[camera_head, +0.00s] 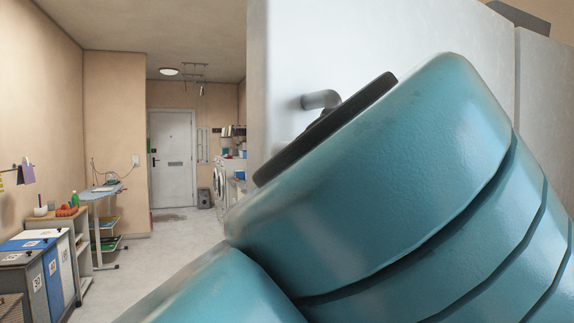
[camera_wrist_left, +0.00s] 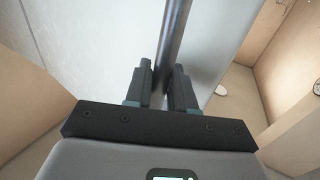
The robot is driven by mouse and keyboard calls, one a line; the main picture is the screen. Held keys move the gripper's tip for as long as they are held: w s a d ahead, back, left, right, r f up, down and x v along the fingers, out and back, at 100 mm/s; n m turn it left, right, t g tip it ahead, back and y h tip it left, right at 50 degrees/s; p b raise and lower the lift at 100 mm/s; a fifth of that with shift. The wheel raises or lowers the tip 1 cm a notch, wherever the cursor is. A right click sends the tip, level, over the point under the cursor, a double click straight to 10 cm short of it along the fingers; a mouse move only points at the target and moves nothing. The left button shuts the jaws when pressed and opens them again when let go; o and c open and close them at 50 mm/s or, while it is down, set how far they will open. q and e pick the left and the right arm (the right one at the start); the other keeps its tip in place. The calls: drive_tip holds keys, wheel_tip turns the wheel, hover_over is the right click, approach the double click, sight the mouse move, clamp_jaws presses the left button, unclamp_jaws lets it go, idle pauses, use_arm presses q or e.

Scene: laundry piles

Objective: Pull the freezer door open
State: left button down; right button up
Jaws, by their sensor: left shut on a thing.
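The freezer door (camera_head: 300,50) is a large pale, smooth panel close in front of me in the head view. A grey metal handle end (camera_head: 322,99) sticks out from it, partly hidden behind my teal arm. In the left wrist view, the dark, round handle bar (camera_wrist_left: 176,28) runs down between the two black fingers of my left gripper (camera_wrist_left: 163,78), which is shut on it. The pale door surface (camera_wrist_left: 100,40) lies behind the bar. I cannot tell whether the door is ajar. My right gripper is not in view.
My teal arm covers much of the head view. At left are laundry bins (camera_head: 52,275), a small shelf (camera_head: 78,240) and a blue-topped table (camera_head: 103,192). A washing machine (camera_head: 219,185) and a white door (camera_head: 172,160) stand farther back. The floor (camera_head: 150,255) between is clear.

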use_arm(q)
drive_tip(key=shift+s+d, duration=0.15)
idle(0.5)
drive_tip(key=c, duration=1.1)
unclamp_jaws()
